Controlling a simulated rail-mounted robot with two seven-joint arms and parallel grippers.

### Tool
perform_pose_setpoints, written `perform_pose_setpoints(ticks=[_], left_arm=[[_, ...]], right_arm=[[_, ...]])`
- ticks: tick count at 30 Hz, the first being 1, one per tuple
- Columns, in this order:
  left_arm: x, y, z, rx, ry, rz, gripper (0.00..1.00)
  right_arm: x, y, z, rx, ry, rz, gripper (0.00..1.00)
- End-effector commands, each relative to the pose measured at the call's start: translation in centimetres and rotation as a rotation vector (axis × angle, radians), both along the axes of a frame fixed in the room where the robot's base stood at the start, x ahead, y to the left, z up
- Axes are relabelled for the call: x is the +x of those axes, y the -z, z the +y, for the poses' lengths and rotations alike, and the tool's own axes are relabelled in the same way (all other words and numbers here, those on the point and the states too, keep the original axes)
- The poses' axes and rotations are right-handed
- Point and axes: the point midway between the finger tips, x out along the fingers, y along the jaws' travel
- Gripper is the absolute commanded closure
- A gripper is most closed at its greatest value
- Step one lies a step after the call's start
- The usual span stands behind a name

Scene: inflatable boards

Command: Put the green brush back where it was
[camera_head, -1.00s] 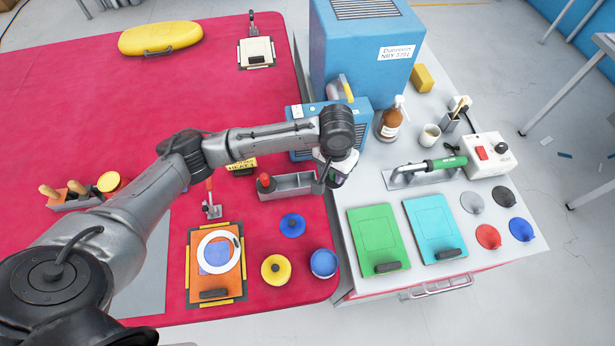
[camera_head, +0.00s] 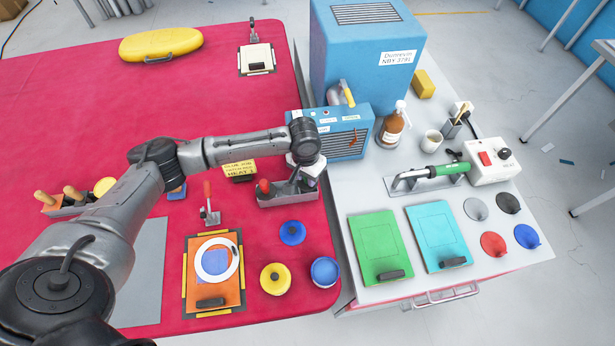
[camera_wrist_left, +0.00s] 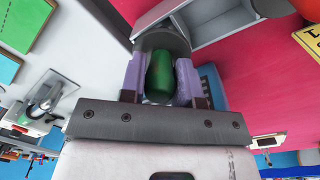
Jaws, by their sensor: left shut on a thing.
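My left gripper (camera_head: 304,180) is shut on the green brush (camera_wrist_left: 160,76), whose rounded green handle shows between the purple finger pads in the left wrist view. A grey round part shows just beyond the handle. In the head view the brush is mostly hidden by my gripper and wrist. The gripper is over the right end of the grey open tray (camera_head: 286,200), which also shows in the left wrist view (camera_wrist_left: 222,25). I cannot tell whether the brush touches the tray. A red-knobbed thing (camera_head: 263,186) is at the tray's left end. My right gripper is not in view.
A small blue slatted box (camera_head: 350,139) stands just behind the tray. The blue tub (camera_head: 324,271), blue disc (camera_head: 292,232) and yellow disc (camera_head: 276,278) lie in front on the red table. Green (camera_head: 379,246) and cyan (camera_head: 437,234) boards lie on the grey bench to the right.

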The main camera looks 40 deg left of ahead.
Motion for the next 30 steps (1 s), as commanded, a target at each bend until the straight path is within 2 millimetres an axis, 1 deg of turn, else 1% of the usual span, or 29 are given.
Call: perform_pose_setpoints(ticks=[1,2,11,21,22,27,30], left_arm=[[0.0,0.7,0.0,0.000,0.000,0.000,1.00],[0.0,0.8,0.0,0.000,0.001,-0.001,1.00],[0.0,0.8,0.0,0.000,0.001,-0.002,1.00],[0.0,1.7,-0.1,-0.001,0.001,-0.001,1.00],[0.0,1.8,-0.1,-0.001,0.001,-0.001,0.68],[0.0,1.8,0.0,0.000,0.001,-0.002,0.52],[0.0,1.8,0.0,0.000,0.001,-0.002,0.45]], right_arm=[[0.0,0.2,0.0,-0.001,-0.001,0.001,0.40],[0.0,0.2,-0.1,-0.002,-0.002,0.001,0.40],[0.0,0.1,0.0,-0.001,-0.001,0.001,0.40],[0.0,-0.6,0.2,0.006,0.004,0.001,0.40],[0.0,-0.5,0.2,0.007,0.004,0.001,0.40],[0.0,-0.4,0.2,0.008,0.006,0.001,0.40],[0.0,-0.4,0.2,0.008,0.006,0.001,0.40]])
